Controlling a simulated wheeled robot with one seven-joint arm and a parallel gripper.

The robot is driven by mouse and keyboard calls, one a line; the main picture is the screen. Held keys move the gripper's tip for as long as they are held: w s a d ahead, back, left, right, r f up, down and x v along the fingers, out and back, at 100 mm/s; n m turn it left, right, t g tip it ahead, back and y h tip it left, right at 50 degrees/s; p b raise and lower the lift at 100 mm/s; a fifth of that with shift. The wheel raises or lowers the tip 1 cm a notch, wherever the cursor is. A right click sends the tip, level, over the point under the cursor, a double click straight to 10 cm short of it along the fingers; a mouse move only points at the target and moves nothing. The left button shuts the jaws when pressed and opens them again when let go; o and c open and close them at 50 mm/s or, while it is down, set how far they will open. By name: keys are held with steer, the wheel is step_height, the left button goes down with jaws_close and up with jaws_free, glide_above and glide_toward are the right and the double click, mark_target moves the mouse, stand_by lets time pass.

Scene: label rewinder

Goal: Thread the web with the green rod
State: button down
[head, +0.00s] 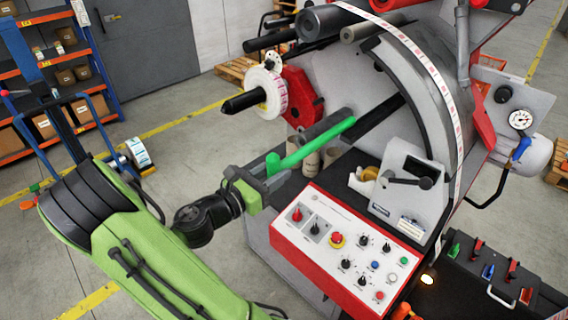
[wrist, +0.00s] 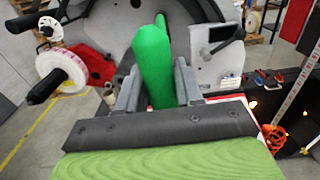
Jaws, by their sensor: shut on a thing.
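My gripper (head: 276,176) is shut on the green rod (head: 318,143), left of the machine and above the control panel's left end. In the wrist view the rod (wrist: 153,62) stands between the two grey fingers (wrist: 157,88) and points away toward the machine. In the head view its far end points up and right, close to a dark grey bar; I cannot tell if they touch. The web (head: 437,78), a white strip with red marks, arches over the machine's top right and hangs down its right side. It also shows at the right edge of the wrist view (wrist: 300,95).
The label rewinder carries a white label roll (head: 268,93) on a black-tipped spindle, plus rollers (head: 320,22) at the top. The control panel (head: 346,250) lies below my gripper. A grey unit with a black lever (head: 410,182) stands right of the rod.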

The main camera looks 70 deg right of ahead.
steer(key=v, duration=0.8)
steer(key=shift+a, duration=0.3)
steer(key=shift+w+d, duration=0.15)
